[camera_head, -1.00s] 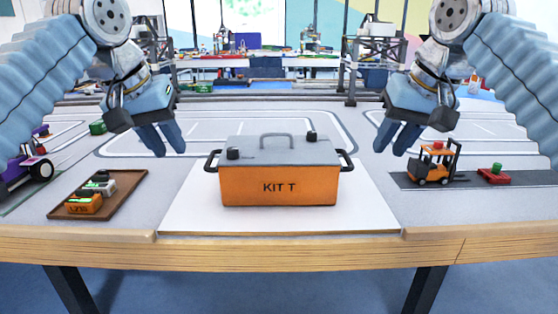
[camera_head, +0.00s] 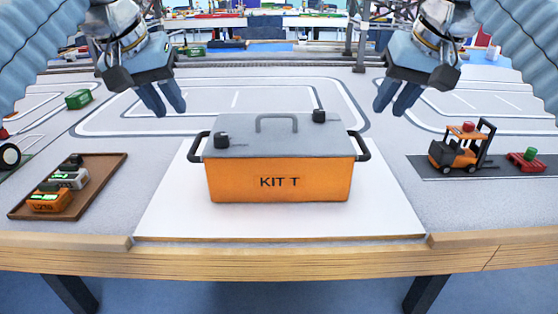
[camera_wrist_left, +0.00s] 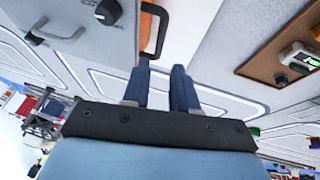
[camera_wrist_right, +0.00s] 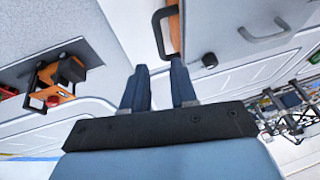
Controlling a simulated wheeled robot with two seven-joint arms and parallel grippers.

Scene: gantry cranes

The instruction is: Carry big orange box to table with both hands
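My left gripper (camera_head: 162,99) is open and empty, up and left of the box. The left handle shows just beyond its fingertips in the left wrist view (camera_wrist_left: 151,30). My right gripper (camera_head: 395,97) is open and empty, up and right of the box. The right handle shows beyond its fingertips in the right wrist view (camera_wrist_right: 163,30).
A brown tray (camera_head: 92,192) with small toy boxes lies left of the board. A toy forklift (camera_head: 460,147) and a small red item (camera_head: 525,162) stand on a dark strip at right. A green block (camera_head: 78,99) lies at far left. Other tables stand behind.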

